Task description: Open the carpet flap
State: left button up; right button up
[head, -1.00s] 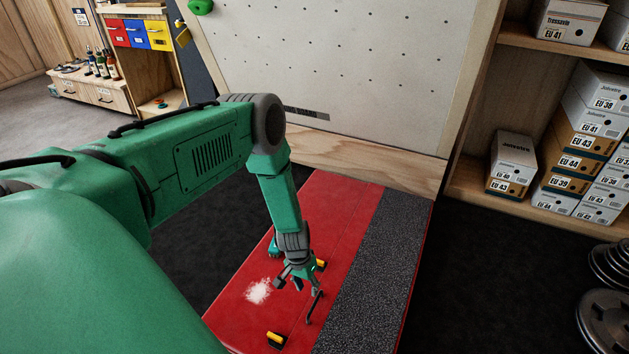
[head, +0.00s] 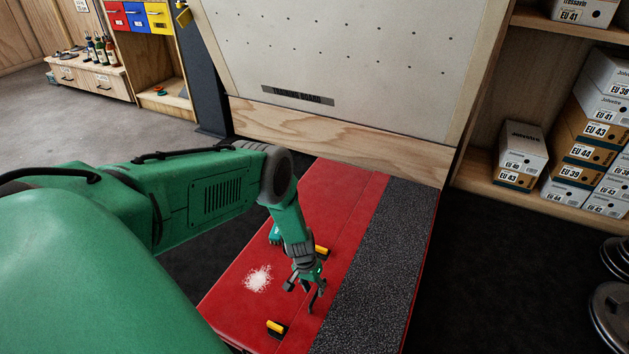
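The carpet flap (head: 377,265) is a dark grey speckled strip along the right part of the red mat (head: 331,200). It appears to lie flat, with a thin red border showing on its right. My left gripper (head: 303,295) points down over the red part of the mat, just left of the strip's left edge. Its fingers look spread, with nothing visible between them. I cannot tell whether a fingertip touches the mat. My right gripper is not in view.
White powder (head: 257,279) and two yellow-and-black brushes, one near (head: 277,329) and one far (head: 322,251), lie on the mat. The training board (head: 340,60) stands behind. Shoe boxes (head: 519,157) and weight plates (head: 612,315) are at right, with clear dark floor between.

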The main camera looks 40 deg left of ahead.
pick_arm(q)
jog(key=shift+w+d+f, duration=0.1)
jog(key=shift+d+f, duration=0.35)
jog(key=shift+d, duration=0.05)
jog(key=shift+a, duration=0.1)
jog(key=shift+a+f, duration=0.15)
grip_shut()
